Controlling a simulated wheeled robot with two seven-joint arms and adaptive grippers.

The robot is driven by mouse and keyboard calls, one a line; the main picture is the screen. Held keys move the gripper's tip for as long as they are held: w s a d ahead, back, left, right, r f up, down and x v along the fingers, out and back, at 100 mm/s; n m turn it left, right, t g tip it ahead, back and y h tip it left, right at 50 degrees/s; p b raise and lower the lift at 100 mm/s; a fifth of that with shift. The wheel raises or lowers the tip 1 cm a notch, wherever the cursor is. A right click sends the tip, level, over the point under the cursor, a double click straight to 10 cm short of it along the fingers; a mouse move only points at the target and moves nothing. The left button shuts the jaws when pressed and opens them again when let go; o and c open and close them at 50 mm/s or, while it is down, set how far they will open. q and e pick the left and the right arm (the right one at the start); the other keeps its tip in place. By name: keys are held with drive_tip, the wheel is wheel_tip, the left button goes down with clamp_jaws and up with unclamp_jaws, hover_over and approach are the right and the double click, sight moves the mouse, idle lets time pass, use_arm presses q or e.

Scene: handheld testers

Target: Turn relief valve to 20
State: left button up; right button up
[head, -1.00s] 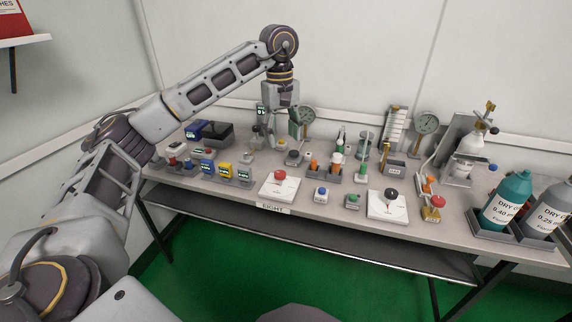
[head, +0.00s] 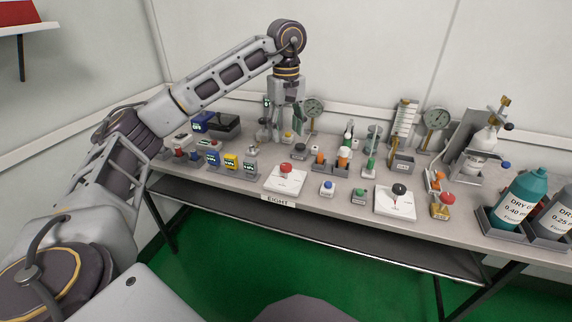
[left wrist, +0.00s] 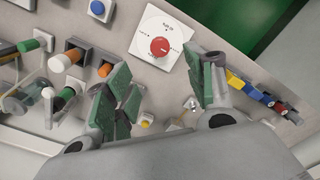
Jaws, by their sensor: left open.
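A white plate (head: 300,182) with a round red knob (head: 286,168) lies near the table's front edge. A similar white plate with a black knob (head: 399,189) lies to its right. I cannot read which is the relief valve, nor the scale marks. My left gripper (head: 283,132) points down over the back of the table, behind the red knob. In the left wrist view my left gripper (left wrist: 160,88) is open with nothing between its green-padded fingers. There the red knob (left wrist: 160,46) and its plate (left wrist: 178,33) show beyond the fingertips, apart from them. My right gripper is out of view.
A small yellow button (head: 288,135) is close to the left gripper. A pressure gauge (head: 313,106) stands behind it. Blue (head: 327,186) and green (head: 359,194) buttons sit between the two plates. Small coloured meters (head: 231,162) are left of the red knob. Teal bottle (head: 522,190) at right.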

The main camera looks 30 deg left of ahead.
sight(286, 165)
use_arm(q)
wheel_tip(286, 165, down, 12)
drive_tip(key=b, duration=0.3)
drive_tip(key=shift+r, duration=0.15)
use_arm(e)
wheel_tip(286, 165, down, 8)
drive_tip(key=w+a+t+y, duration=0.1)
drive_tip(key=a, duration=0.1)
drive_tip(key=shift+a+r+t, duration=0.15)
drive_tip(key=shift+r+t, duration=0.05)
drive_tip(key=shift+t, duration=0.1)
use_arm(q)
drive_tip(key=c, duration=1.1)
drive_tip(key=shift+o, duration=0.2)
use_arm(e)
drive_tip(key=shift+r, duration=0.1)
